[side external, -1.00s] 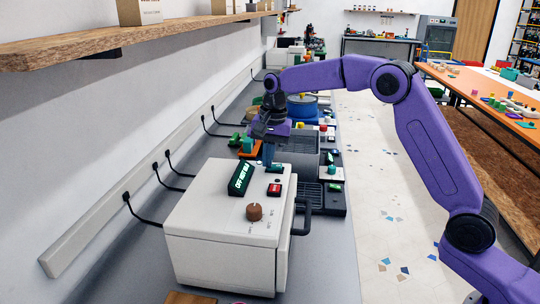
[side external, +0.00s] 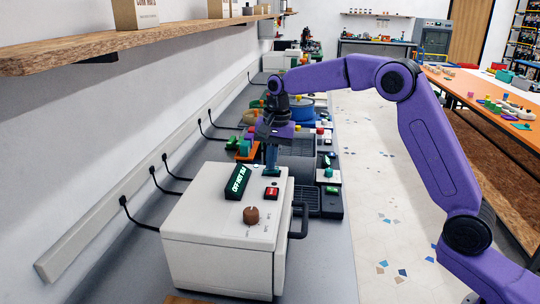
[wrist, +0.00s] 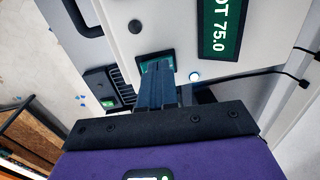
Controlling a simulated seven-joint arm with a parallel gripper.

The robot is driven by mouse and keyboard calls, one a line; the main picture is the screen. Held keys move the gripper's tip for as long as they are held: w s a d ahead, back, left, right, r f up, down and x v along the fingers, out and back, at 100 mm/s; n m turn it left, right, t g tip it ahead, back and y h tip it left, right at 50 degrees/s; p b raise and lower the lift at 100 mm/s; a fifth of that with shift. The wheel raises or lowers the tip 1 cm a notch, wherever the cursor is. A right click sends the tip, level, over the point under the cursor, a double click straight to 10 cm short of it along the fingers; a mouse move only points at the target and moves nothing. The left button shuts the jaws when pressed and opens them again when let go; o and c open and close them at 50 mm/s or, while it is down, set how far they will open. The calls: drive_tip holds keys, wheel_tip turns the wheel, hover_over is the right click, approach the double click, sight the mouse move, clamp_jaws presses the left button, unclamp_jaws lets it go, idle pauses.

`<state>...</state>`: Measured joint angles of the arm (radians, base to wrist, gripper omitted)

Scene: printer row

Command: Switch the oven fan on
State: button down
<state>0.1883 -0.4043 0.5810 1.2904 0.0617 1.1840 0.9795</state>
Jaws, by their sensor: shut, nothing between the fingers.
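The oven (side external: 215,243) is a white box on the bench with a black front handle, a brown knob (side external: 251,215), a red-lit switch (side external: 271,193) and a tilted display (side external: 238,181) with pale green text. A green switch (side external: 266,172) sits near its far edge. My gripper (side external: 271,169) points down with its fingers closed together and empty, their tips at this green switch. In the wrist view the fingers (wrist: 157,75) cover part of the green switch (wrist: 146,66); whether they touch it, and its position, I cannot tell. A small round lamp (wrist: 194,76) glows pale beside it.
Behind the oven, a dark grey appliance (side external: 297,145) and a blue round container (side external: 303,112) stand along the bench. A wooden shelf (side external: 70,45) hangs on the left wall. Cords run to a wall strip (side external: 100,222).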

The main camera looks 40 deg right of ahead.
sight(262, 175)
wheel_tip(262, 175, up, 14)
drive_tip(key=w+a, duration=0.1)
drive_tip(key=shift+w+a+f, duration=0.2)
drive_tip(key=shift+w+a, duration=0.15)
drive_tip(key=shift+a, duration=0.05)
idle(0.3)
idle(0.5)
drive_tip(key=s+a+f+n, duration=0.25)
drive_tip(key=s+n, duration=0.35)
drive_tip(key=s, duration=0.4)
drive_tip(key=s+a+f+n, duration=0.2)
drive_tip(key=s+a+n, duration=0.25)
drive_tip(key=s, duration=0.55)
drive_tip(key=s+d+f+n, duration=0.3)
drive_tip(key=s+d+f, duration=0.1)
drive_tip(key=s, duration=0.3)
drive_tip(key=s+d+f+n, duration=0.4)
drive_tip(key=s, duration=0.4)
drive_tip(key=s+d+f+n, duration=0.3)
drive_tip(key=s+d+n, duration=0.1)
drive_tip(key=s, duration=0.4)
drive_tip(key=shift+s+f+g, duration=0.25)
drive_tip(key=shift+f+g, duration=0.05)
drive_tip(key=shift+f, duration=0.1)
